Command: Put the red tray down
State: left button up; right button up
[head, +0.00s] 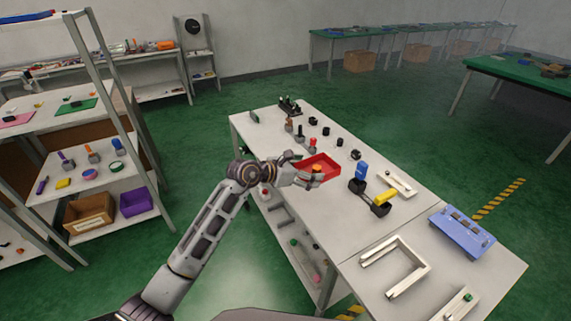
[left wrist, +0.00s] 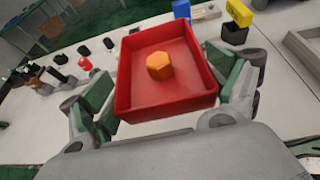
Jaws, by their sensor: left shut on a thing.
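The red tray (head: 325,160) is a shallow open box near the left edge of the white table in the head view. It fills the middle of the left wrist view (left wrist: 140,98). An orange faceted piece (left wrist: 160,66) lies inside it. My left gripper (head: 303,172) is shut on the tray, with green finger pads at its two sides in the left wrist view. The tray's underside is hidden, so I cannot tell whether it touches the table. My right gripper is not in view.
On the white table (head: 350,230), black fixtures with blue and yellow levers (head: 383,200) stand just right of the tray. Several small lever pieces stand behind it. A blue fixture (head: 461,231) and a pale U-shaped frame (head: 394,263) lie nearer. A shelf rack (head: 100,180) stands at left.

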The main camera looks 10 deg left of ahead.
pick_arm(q)
jog(key=shift+w+a+f, duration=0.15)
jog(key=shift+f, duration=0.05)
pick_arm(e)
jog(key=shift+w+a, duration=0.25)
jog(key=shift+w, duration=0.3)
pick_arm(q)
jog(key=shift+s+h, duration=0.25)
jog(key=shift+h, duration=0.05)
jog(key=shift+f+m, duration=0.1)
jog(key=shift+m, duration=0.2)
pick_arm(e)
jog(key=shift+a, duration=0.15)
pick_arm(q)
jog(key=shift+f, duration=0.1)
notch_tip(320, 180, down, 6)
jog(key=shift+r, duration=0.2)
jog(key=shift+f, duration=0.25)
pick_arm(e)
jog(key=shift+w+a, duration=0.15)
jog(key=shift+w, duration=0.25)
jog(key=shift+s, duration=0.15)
